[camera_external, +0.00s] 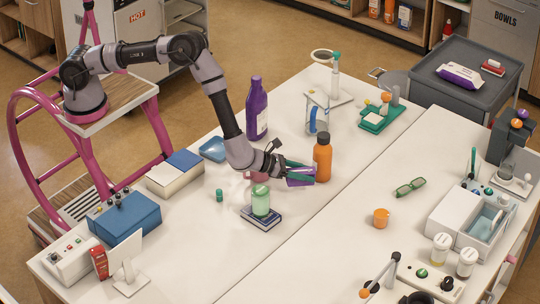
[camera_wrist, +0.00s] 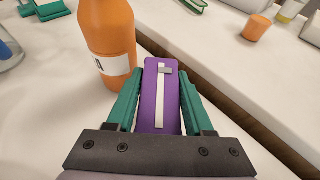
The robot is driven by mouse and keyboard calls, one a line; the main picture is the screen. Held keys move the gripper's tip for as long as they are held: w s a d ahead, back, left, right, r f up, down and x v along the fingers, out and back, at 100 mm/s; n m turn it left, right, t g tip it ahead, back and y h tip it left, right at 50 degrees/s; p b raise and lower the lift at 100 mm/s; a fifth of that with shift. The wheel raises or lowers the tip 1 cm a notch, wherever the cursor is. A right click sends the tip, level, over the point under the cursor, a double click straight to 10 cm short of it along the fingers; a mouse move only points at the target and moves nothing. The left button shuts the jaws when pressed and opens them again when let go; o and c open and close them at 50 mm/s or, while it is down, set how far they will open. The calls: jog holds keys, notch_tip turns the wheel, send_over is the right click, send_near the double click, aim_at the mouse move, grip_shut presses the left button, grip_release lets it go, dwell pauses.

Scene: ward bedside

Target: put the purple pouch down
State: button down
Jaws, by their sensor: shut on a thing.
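The purple pouch (camera_wrist: 151,115) is long and narrow, with a pale strip and a small grey tab. My gripper (camera_wrist: 160,98) is shut on it, with a green finger along each side. In the external view my gripper (camera_external: 300,172) holds the pouch (camera_external: 300,179) over the white table, just left of the orange bottle. I cannot tell whether the pouch touches the table.
The orange bottle (camera_external: 322,158) stands close beside my gripper; it also shows in the wrist view (camera_wrist: 107,40). A green jar (camera_external: 260,201) stands on a dark book (camera_external: 258,220) to the left. A purple bottle (camera_external: 256,112) stands behind.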

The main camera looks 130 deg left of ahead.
aim_at(305, 183)
jog(key=shift+f, duration=2.1)
jog(key=shift+c, duration=1.4)
grip_release()
